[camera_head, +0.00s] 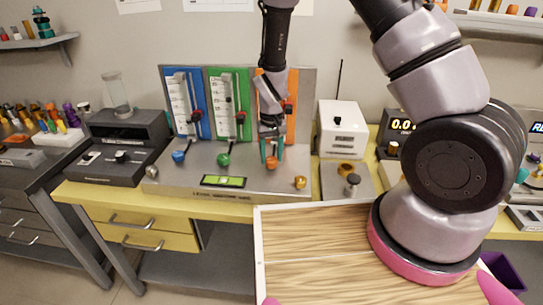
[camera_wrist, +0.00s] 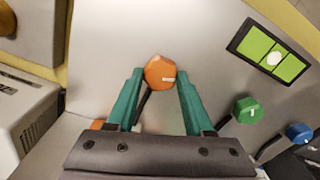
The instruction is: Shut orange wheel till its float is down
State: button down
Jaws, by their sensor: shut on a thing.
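The orange wheel (camera_head: 271,163) is a small knob at the front of the grey rig, below the orange panel (camera_head: 291,120). My gripper (camera_head: 271,150) reaches down over it. In the wrist view the orange wheel (camera_wrist: 160,70) sits between the two green fingertips of my gripper (camera_wrist: 161,78), which are shut on its sides. A white mark shows on the wheel. My arm hides much of the orange panel. A dark and reddish piece (camera_head: 288,106) shows at the panel's right side, but I cannot tell the float's height clearly.
A blue wheel (camera_head: 178,156) and a green wheel (camera_head: 223,159) stand left of the orange one. A green display (camera_head: 223,181) lies in front of them. A small brass knob (camera_head: 300,182) is close on the right. A white box (camera_head: 340,130) stands further right.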

jog(key=m, duration=0.5)
jog(key=shift+m, duration=0.3)
jog(key=m, duration=1)
jog(key=shift+m, duration=0.4)
jog(key=m, duration=0.4)
jog(key=shift+m, duration=0.3)
jog(key=shift+c, duration=1.4)
grip_release()
